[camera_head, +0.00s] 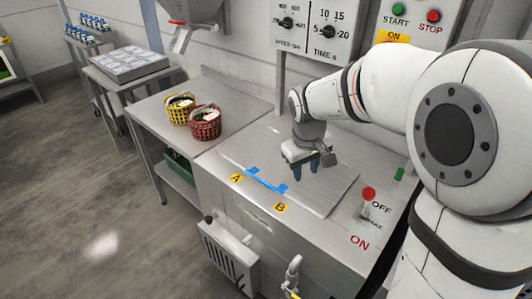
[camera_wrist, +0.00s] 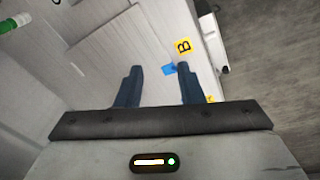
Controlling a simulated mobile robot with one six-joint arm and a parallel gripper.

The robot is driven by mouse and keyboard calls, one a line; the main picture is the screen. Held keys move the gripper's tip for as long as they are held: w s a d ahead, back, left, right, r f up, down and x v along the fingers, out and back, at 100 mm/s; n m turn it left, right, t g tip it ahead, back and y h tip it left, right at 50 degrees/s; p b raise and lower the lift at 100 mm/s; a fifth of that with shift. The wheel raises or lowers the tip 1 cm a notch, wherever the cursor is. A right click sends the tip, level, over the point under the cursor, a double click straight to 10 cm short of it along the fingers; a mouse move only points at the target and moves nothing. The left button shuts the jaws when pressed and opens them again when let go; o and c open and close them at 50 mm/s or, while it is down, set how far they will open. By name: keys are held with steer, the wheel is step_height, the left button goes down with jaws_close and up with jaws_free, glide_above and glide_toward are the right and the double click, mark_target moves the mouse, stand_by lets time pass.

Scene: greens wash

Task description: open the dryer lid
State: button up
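The dryer lid (camera_head: 325,198) is a flat metal panel in the steel counter top. It lies flat and looks closed. A blue handle (camera_head: 266,181) runs along its front left edge, between the yellow labels A (camera_head: 237,178) and B (camera_head: 281,208). My gripper (camera_head: 306,168) points down above the lid, behind and to the right of the handle. In the wrist view my gripper (camera_wrist: 159,68) has its two blue fingers apart with nothing held. Part of the blue handle (camera_wrist: 169,69) shows near the right finger; the rest is hidden by the gripper.
A red basket (camera_head: 206,125) and a yellow basket (camera_head: 179,109) stand on the table to the left. A brake lever with a red knob (camera_head: 369,193) stands right of the lid. A control panel (camera_head: 313,28) hangs behind. The lid's top is clear.

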steer(key=w+a+f+n+p, duration=0.2)
steer(key=w+a+f+n, duration=0.1)
steer(key=w+a, duration=0.35)
steer(key=n, duration=0.2)
glide_toward(262, 181)
steer(key=shift+h, duration=0.3)
steer(key=f, duration=0.2)
steer(key=w+f+p, duration=0.1)
steer(key=f, duration=0.5)
steer(key=shift+w+d+p, duration=0.15)
steer(key=shift+w+p, duration=0.05)
steer(key=shift+p, duration=0.1)
jaws_close()
